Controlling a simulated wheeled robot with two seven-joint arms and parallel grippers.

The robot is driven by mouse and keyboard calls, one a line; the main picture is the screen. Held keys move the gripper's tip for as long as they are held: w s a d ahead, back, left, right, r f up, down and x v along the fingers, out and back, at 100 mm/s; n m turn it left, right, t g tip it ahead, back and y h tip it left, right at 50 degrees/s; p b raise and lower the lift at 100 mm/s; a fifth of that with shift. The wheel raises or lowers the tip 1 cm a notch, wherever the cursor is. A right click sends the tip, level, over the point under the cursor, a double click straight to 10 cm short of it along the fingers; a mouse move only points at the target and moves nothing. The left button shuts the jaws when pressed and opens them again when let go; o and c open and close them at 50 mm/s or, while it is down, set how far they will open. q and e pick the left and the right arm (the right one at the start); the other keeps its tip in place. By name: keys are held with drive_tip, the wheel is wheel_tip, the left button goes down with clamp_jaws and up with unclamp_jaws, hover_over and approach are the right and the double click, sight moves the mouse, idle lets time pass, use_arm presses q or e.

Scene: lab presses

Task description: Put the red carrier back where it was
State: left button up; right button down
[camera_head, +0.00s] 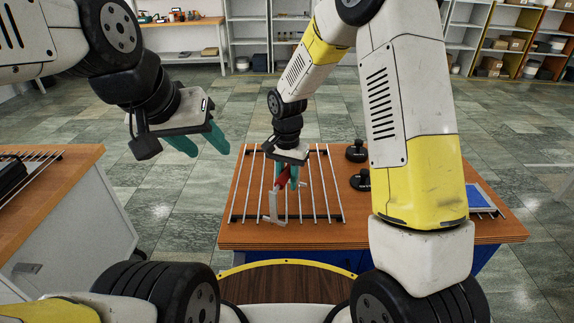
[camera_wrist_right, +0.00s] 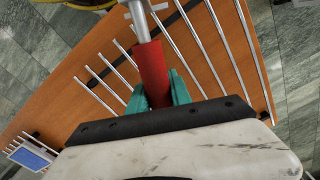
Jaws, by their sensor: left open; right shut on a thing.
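The red carrier has a red handle (camera_head: 281,184) and a grey metal end (camera_head: 272,207). My right gripper (camera_head: 288,182) is shut on it above the silver rods of a rack (camera_head: 322,185) on the wooden table. In the right wrist view the red handle (camera_wrist_right: 152,70) sits between the teal fingers, with its metal end pointing to the top edge. I cannot tell whether the metal end touches the rods. My left gripper (camera_head: 205,143) is open and empty, in the air left of the table.
Two black round-based objects (camera_head: 356,151) (camera_head: 361,180) stand right of the rack. A blue panel (camera_head: 480,198) on a small rack lies at the table's right end. Another table (camera_head: 75,165) with a rack and a black object is at the left. Shelves line the back.

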sight(287, 169)
drive_tip(key=c, duration=1.1)
unclamp_jaws()
drive_tip(key=shift+f, duration=0.1)
wheel_tip(287, 169, up, 7)
drive_tip(key=shift+r, duration=0.2)
drive_tip(key=s+d+r+n+t+y, duration=0.1)
drive_tip(key=s+d+r+n+t, duration=0.1)
drive_tip(key=s+d+r, duration=0.5)
drive_tip(key=s+d+r+n+t+y, duration=0.1)
drive_tip(key=s+d+r+n+t, duration=0.2)
drive_tip(key=s+d+r, duration=0.3)
drive_tip(key=s+r+t, duration=0.1)
drive_tip(key=s+r, duration=0.4)
drive_tip(key=s, duration=0.1)
drive_tip(key=shift+s+d, duration=0.4)
